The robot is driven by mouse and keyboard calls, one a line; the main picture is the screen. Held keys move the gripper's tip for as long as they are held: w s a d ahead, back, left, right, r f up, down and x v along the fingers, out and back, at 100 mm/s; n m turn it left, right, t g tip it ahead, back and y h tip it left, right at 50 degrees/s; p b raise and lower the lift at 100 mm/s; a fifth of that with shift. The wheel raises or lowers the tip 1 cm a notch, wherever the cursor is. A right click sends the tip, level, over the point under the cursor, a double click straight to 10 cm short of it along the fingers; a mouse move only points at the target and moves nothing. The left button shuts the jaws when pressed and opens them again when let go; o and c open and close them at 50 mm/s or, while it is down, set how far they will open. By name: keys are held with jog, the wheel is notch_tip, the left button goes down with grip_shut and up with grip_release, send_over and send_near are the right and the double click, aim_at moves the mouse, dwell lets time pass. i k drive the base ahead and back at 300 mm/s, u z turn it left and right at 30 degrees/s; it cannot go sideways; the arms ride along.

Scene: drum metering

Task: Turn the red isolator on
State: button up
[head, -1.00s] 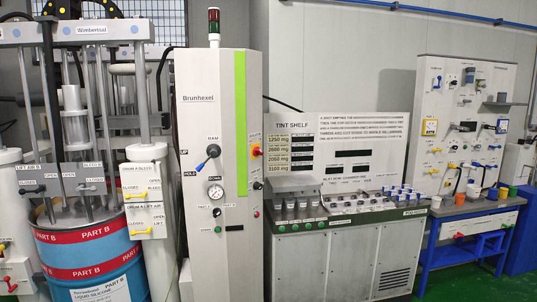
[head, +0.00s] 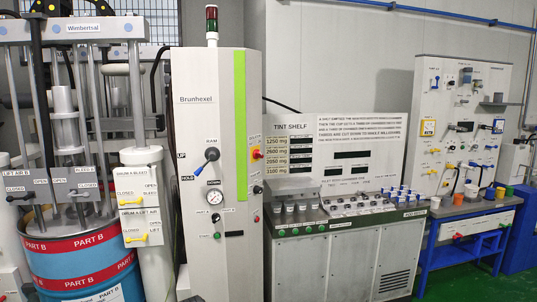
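A small red knob on a yellow backing (head: 257,153), which looks like the red isolator, sits on the narrow right side face of the tall white Brunhexel cabinet (head: 208,120). I see it at a steep angle, so its on or off position cannot be told. Its label is too small to read. On the cabinet front are a black RAM lever with a blue end (head: 211,156), a round gauge (head: 214,197) and small buttons. My gripper is not in view.
A drum press with a blue and red Part B drum (head: 75,262) stands at left. A tint shelf bench (head: 350,255) with cups stands right of the cabinet. A blue workbench (head: 465,235) is at far right. Green floor (head: 465,282) shows at lower right.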

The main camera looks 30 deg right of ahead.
aim_at(257, 153)
jog(key=i, duration=0.9)
jog(key=u, duration=0.05)
